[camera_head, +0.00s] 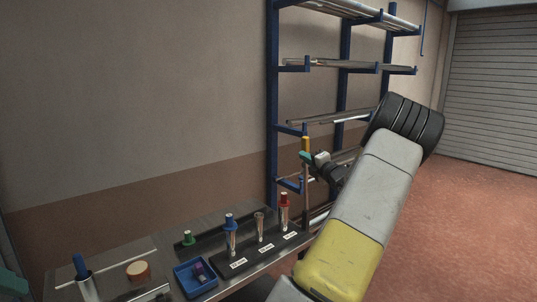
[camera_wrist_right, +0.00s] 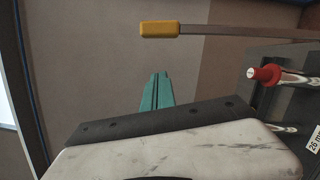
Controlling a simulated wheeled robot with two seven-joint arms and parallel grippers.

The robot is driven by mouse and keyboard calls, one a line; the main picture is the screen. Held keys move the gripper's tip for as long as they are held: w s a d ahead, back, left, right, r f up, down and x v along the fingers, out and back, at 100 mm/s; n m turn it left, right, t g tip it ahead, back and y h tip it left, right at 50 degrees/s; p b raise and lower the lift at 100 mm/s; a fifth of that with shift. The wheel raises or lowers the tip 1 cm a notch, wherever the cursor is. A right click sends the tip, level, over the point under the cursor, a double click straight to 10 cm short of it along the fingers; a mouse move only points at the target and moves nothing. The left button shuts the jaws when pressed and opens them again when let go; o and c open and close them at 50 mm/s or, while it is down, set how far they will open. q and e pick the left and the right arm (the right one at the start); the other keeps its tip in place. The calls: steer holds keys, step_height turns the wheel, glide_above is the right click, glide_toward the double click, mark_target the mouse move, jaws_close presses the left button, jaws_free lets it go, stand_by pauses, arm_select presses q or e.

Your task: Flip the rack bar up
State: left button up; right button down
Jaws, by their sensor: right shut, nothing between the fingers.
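The rack (camera_head: 272,100) has blue posts and arms and stands against the wall. A metal bar with a yellow grip (camera_head: 305,143) stands roughly upright at its near lower side. In the right wrist view the yellow grip (camera_wrist_right: 160,29) lies beyond my fingertips, with a visible gap. My right gripper (camera_head: 305,157) has teal fingers, shut and empty, close to the grip in the head view; the fingers also show in the right wrist view (camera_wrist_right: 157,75). The bar's lower end is partly hidden. Only a teal piece of my left gripper (camera_head: 12,283) shows at the left edge.
A workbench (camera_head: 125,258) stands in front of the rack. It holds a blue tray (camera_head: 196,280), a dark holder (camera_head: 262,252) with red- and blue-capped tools, and an orange-brown round piece (camera_head: 138,270). Pipes lie on the rack arms. The floor (camera_head: 470,230) at right is clear.

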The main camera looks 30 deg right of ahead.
steer(key=shift+s+a, duration=0.2)
steer(key=shift+s, duration=0.8)
steer(key=shift+s+a, duration=0.15)
steer(key=shift+s, duration=0.8)
steer(key=w+a+r+n+g+y, duration=0.15)
steer(key=w+a+n+y, duration=0.35)
steer(key=a, duration=0.6)
steer(key=w+a+r+n+g+y, duration=0.1)
steer(key=a+n+g+y, duration=0.1)
steer(key=a+n, duration=0.65)
steer(key=s+a+n+g+y, duration=0.25)
steer(key=a+n, duration=0.35)
steer(key=a, duration=0.4)
steer(key=s+a+n+g+y, duration=0.1)
steer(key=s+a+n+g, duration=0.3)
steer(key=a, duration=0.6)
steer(key=s+a+n+g+h, duration=0.2)
steer(key=s+a+n+g, duration=0.1)
steer(key=s+a+n, duration=0.8)
steer(key=s+n+h, duration=0.4)
steer(key=s+n, duration=0.5)
steer(key=n, duration=0.9)
steer(key=shift+d+t, duration=0.2)
steer(key=shift+t, duration=0.1)
